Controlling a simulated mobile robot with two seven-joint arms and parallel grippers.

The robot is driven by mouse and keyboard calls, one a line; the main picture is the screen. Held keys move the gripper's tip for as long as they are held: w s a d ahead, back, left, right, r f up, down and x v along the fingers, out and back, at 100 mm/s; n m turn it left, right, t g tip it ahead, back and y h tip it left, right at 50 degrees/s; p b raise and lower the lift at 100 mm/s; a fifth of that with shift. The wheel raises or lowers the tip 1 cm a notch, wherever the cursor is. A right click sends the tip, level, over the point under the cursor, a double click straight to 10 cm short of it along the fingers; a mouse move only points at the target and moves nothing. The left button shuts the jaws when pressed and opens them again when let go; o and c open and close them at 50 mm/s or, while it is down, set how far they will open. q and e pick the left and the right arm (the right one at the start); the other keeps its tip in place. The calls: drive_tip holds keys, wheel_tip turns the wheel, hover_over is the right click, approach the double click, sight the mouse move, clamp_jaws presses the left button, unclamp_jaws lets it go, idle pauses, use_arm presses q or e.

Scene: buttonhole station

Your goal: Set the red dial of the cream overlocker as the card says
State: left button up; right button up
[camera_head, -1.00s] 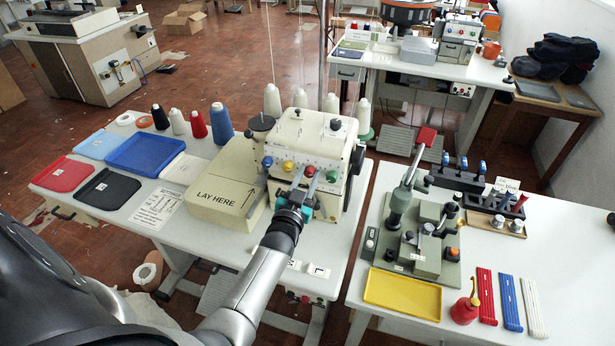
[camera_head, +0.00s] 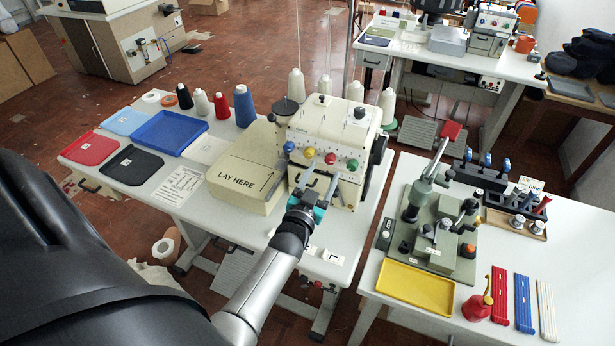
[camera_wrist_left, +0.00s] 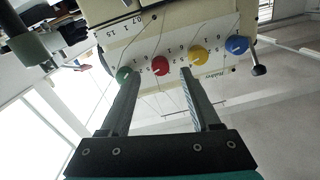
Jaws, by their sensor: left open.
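The cream overlocker (camera_head: 345,122) stands on the left table, its front dials in a row: blue (camera_head: 289,147), yellow (camera_head: 308,153), red (camera_head: 330,158) and green (camera_head: 352,164). My left gripper (camera_head: 320,177) is open just in front of and below the dials. In the left wrist view, the red dial (camera_wrist_left: 160,66) shows between the open fingertips (camera_wrist_left: 160,74), with nothing seen held. The green dial (camera_wrist_left: 124,75) shows by one fingertip and the yellow dial (camera_wrist_left: 198,55) by the other. A printed card (camera_head: 180,184) lies on the table; its text is too small to read. My right gripper is out of view.
A cream plate marked LAY HERE (camera_head: 240,178) adjoins the overlocker. Thread cones and trays, including a blue tray (camera_head: 168,132), lie left. The right table holds a grey-green press (camera_head: 435,215), a yellow tray (camera_head: 415,288) and a red oil can (camera_head: 477,308).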

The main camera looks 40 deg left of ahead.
use_arm(q)
drive_tip(key=v, duration=1.1)
idle(0.3)
drive_tip(key=s+d+f+m+g+h, duration=0.2)
drive_tip(key=s+d+g+h, duration=0.15)
drive_tip(key=d+g, duration=0.35)
drive_tip(key=s+d+r+g+h, duration=0.1)
drive_tip(key=s+d+g, duration=0.1)
drive_tip(key=s+g, duration=0.3)
drive_tip(key=s+d+r+g+h, duration=0.1)
drive_tip(key=s+d+g, duration=0.15)
drive_tip(key=s, duration=0.55)
wheel_tip(320, 180, down, 29)
drive_tip(key=s+m+b, duration=0.1)
drive_tip(key=s+b, duration=0.1)
drive_tip(key=b, duration=0.5)
drive_tip(key=s+a+f+g+b, duration=0.1)
drive_tip(key=s+f+b, duration=0.2)
drive_tip(key=s+f, duration=0.4)
drive_tip(key=s+a+f+g+b, duration=0.1)
drive_tip(key=s+f+b, duration=0.1)
drive_tip(key=s+f, duration=0.6)
wheel_tip(320, 180, down, 5)
drive_tip(key=shift+r+y+b, duration=0.1)
drive_tip(key=shift+y+b, duration=0.25)
drive_tip(key=shift+b, duration=0.05)
